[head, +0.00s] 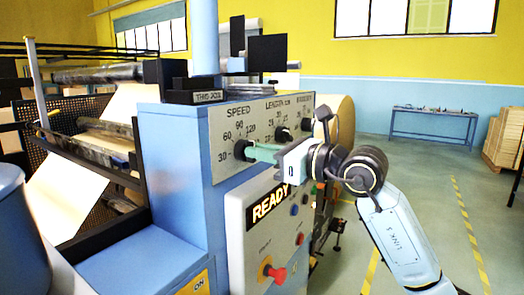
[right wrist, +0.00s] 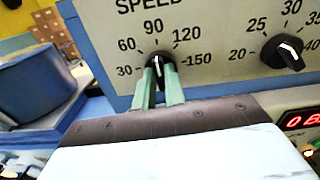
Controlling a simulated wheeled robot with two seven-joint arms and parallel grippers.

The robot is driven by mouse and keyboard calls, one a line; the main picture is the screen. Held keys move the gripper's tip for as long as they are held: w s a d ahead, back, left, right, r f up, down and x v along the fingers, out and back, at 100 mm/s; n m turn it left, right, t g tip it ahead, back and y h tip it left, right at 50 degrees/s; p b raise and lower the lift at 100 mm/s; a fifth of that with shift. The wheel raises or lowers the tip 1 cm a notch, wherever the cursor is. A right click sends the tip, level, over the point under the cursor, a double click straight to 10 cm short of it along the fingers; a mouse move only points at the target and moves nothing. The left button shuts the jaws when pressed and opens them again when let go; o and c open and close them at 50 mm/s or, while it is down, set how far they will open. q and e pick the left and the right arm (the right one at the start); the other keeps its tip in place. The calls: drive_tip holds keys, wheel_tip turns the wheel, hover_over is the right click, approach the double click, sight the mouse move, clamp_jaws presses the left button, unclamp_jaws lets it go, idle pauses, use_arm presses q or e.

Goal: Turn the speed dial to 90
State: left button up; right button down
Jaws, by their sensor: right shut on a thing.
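The speed dial (head: 241,150) is a black knob on the grey panel (head: 226,182) of the blue machine, with marks from 30 to 150 around it. My right gripper (head: 256,152) reaches it from the right, its pale green fingers shut on the knob. In the right wrist view the fingers (right wrist: 158,82) lie on both sides of the dial (right wrist: 157,60). Its white pointer shows between them and points almost straight up, towards the 90 mark (right wrist: 152,27). My left gripper is not in view.
A second dial, the length dial (right wrist: 284,52), sits to the right on the same panel. Below is a control box with a lit READY sign (head: 270,203) and a red knob (head: 276,273). The floor at the right is open.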

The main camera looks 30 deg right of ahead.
drive_tip(key=shift+m, duration=0.4)
drive_tip(key=c, duration=1.5)
unclamp_jaws()
drive_tip(key=shift+o, duration=0.2)
drive_tip(key=shift+d, duration=0.1)
drive_tip(key=b+v, duration=0.3)
drive_tip(key=v, duration=1)
drive_tip(key=shift+s+b, duration=0.2)
drive_tip(key=shift+b, duration=0.2)
drive_tip(key=shift+f, duration=0.1)
